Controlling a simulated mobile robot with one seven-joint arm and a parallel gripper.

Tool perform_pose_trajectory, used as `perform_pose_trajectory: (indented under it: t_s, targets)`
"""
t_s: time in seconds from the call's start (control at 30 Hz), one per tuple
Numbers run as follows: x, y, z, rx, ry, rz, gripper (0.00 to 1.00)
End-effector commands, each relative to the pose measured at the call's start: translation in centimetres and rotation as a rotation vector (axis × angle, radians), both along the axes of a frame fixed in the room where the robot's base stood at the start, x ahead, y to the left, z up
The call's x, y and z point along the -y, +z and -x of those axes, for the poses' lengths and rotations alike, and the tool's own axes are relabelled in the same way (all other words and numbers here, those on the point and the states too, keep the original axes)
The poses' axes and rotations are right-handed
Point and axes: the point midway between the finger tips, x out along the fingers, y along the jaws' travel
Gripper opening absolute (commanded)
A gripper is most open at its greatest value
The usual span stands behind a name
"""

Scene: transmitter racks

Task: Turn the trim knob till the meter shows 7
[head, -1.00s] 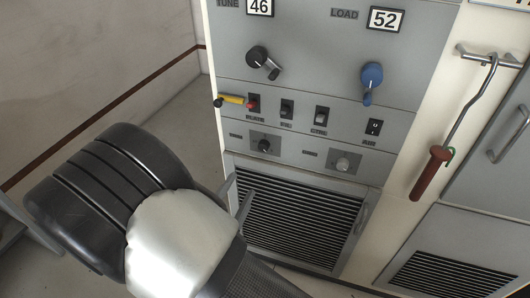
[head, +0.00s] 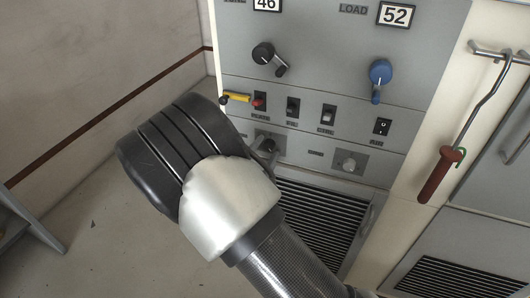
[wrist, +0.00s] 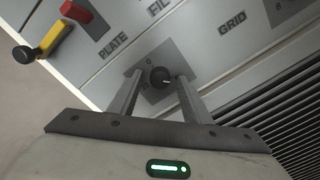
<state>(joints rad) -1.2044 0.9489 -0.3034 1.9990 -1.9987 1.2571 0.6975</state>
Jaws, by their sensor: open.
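A small black knob (wrist: 161,75) on a square plate sits on the grey panel in the wrist view. It also shows in the head view (head: 267,145), partly covered by my gripper. My gripper (wrist: 158,82) is open, with one finger on each side of this knob and a gap visible on both sides. A second small knob, silver (head: 348,164), sits to its right on the same row. I cannot read which is labelled trim. No needle meter is in view; number windows show 46 (head: 267,4) and 52 (head: 395,14).
Above are a black crank knob (head: 264,53), a blue crank knob (head: 380,72) and a row of switches. A yellow lever (head: 237,97) with a red switch (head: 260,101) is close by. A louvred grille (head: 322,215) lies below. A red-handled hook (head: 438,175) hangs right.

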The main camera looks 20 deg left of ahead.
Motion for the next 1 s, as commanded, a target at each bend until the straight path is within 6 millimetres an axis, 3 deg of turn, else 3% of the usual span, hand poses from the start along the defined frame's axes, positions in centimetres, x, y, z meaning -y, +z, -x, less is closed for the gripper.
perform_pose_trajectory:
  t_s: [0.17, 0.4, 0.67, 1.0]
  targets:
    - [0.0, 0.0, 0.01, 0.0, 0.0, 0.0, 0.42]
    - [0.0, 0.0, 0.03, 0.0, 0.0, 0.0, 0.03]
    - [0.0, 0.1, 0.04, -0.002, 0.0, 0.031, 0.03]
    - [0.0, 0.23, 0.06, -0.018, 0.0, 0.228, 0.03]
